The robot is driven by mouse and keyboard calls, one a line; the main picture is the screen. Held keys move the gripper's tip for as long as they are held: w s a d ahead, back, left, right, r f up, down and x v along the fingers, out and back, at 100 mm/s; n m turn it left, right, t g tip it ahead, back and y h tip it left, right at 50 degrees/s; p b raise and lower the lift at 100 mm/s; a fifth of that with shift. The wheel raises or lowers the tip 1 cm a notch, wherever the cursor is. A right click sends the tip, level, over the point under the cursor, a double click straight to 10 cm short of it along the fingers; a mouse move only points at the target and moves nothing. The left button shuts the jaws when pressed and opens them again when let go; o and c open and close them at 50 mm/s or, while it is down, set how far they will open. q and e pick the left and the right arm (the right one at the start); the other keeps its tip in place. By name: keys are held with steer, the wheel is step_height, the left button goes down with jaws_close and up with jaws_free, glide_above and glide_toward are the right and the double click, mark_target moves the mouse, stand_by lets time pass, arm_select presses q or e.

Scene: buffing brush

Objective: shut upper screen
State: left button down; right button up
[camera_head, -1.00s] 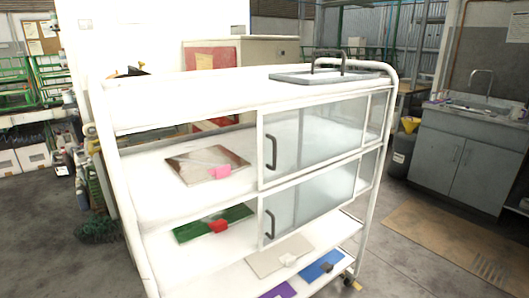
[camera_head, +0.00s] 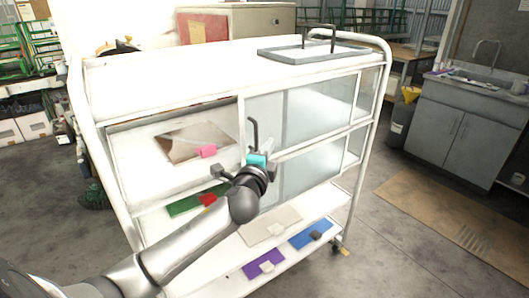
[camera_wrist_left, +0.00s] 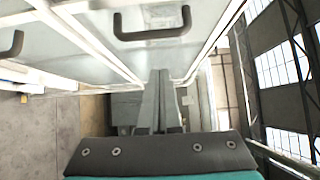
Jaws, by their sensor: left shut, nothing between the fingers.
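The trolley's upper screen (camera_head: 320,108) is a clear sliding pane with a dark upright handle (camera_head: 253,134). It covers the right half of the upper shelf, and the left half is open. My left gripper (camera_head: 257,160) is in front of the screen, close to the handle's lower end. In the left wrist view its fingers (camera_wrist_left: 161,102) are shut and empty, and the handle (camera_wrist_left: 152,34) shows beyond them. Whether they touch the handle or screen I cannot tell. The lower screen (camera_head: 310,172) is below; its handle (camera_wrist_left: 12,46) shows in the left wrist view.
A brownish plate with a pink block (camera_head: 208,151) lies on the open upper shelf. A green plate (camera_head: 185,206) and red block are below. Purple (camera_head: 263,264), beige and blue plates lie on the bottom shelf. A dark tray (camera_head: 312,52) is on top.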

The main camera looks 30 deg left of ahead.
arm_select(q)
steer(key=shift+w+a, duration=0.4)
steer(key=shift+a, duration=0.25)
steer(key=shift+w+a, duration=0.35)
steer(key=shift+a, duration=0.35)
steer(key=shift+w+a, duration=0.4)
steer(key=shift+a, duration=0.25)
